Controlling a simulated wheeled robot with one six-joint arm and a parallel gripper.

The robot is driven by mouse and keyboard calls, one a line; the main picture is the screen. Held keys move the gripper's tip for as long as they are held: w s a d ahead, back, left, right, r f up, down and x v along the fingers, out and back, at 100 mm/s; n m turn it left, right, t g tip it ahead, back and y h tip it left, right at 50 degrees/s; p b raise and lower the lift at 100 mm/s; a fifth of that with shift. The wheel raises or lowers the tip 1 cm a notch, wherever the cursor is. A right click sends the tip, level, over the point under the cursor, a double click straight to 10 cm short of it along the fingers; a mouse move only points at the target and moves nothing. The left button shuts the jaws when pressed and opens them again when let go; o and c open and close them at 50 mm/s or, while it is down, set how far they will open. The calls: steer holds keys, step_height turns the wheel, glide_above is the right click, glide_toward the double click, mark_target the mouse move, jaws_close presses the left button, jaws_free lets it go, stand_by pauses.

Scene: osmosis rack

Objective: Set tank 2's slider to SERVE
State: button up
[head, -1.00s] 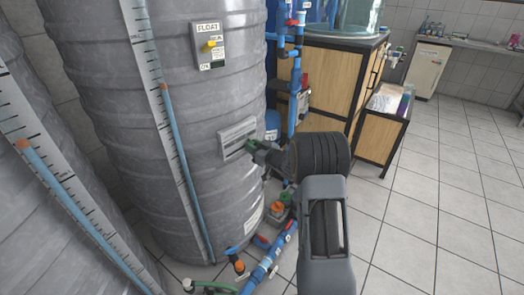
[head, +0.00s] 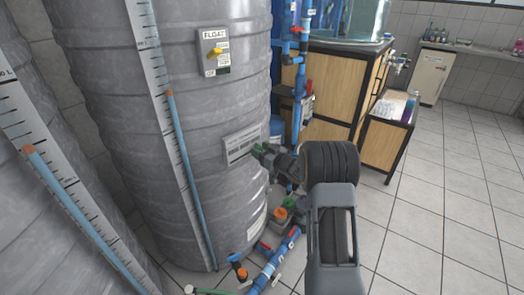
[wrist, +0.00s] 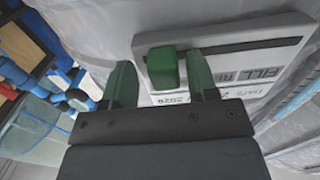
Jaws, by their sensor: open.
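The large grey ribbed tank (head: 150,110) carries a pale label plate (head: 241,146) low on its right side. In the wrist view the plate (wrist: 235,62) has a dark slot, and a green slider knob (wrist: 162,70) sits near the slot's left end. The printing is partly readable as "FILL"; the rest is cut off or hidden. My gripper (head: 257,150) is at the plate's right end. In the wrist view my gripper (wrist: 162,88) is open, with one green finger on each side of the knob. Contact with the knob cannot be told.
A FLOAT switch box (head: 214,52) is higher on the tank. Blue pipes (head: 300,80) and valves (head: 280,220) stand right of and below my gripper. A wooden cabinet (head: 335,85) is behind. Tiled floor (head: 450,200) at right is open.

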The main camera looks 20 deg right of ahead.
steer(key=p+v, duration=0.1)
steer(key=v, duration=1.2)
steer(key=shift+s+d, duration=0.2)
steer(key=shift+s, duration=0.15)
